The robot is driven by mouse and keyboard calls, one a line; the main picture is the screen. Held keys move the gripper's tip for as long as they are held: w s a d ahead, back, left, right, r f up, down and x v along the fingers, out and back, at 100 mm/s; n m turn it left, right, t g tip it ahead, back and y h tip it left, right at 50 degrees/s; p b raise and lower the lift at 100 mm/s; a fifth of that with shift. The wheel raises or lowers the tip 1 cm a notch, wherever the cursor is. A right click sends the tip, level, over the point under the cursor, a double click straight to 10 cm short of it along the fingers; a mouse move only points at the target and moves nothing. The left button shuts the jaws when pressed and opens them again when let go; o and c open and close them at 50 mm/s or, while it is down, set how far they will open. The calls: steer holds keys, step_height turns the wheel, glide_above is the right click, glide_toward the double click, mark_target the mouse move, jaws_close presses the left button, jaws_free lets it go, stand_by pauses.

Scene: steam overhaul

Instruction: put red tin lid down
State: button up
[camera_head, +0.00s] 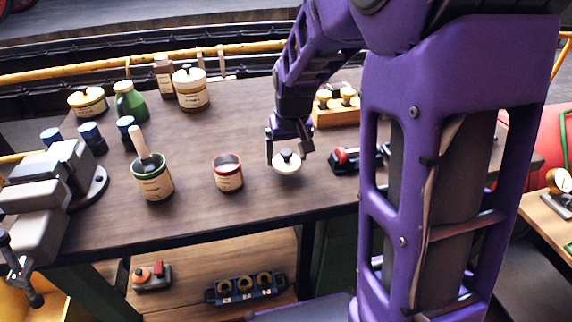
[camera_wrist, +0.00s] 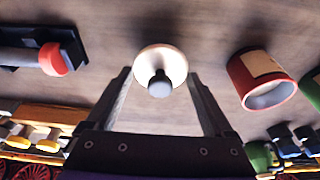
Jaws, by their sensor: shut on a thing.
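The red tin lid (camera_head: 286,167) is a pale cream disc with a dark-necked knob. It also shows in the wrist view (camera_wrist: 160,56), knob toward me, between the two fingertips. My gripper (camera_head: 288,156) is shut on the lid, with a finger at each side of its rim; the fingers (camera_wrist: 160,75) stand wide apart around it. The lid is right of the open red tin (camera_head: 228,174), low over the bench top; I cannot tell whether it touches the wood. The red tin (camera_wrist: 258,72) stands without a lid, apart from my gripper.
A green-rimmed tin (camera_head: 152,180) with a brush stands further left. A red-ended tool on a black block (camera_head: 345,160) is close to the right of the lid. A wooden rack (camera_head: 335,114) stands behind. The bench top (camera_head: 250,215) is bare in front of the lid.

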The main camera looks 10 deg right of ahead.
mark_target(287, 163)
steer(key=shift+f, duration=1.7)
steer(key=shift+b, duration=0.3)
steer(key=shift+f, duration=0.2)
steer(key=o, duration=1.1)
steer(key=shift+r, duration=0.1)
steer(key=p+v, duration=0.2)
steer(key=v, duration=1)
steer(key=shift+r, duration=0.15)
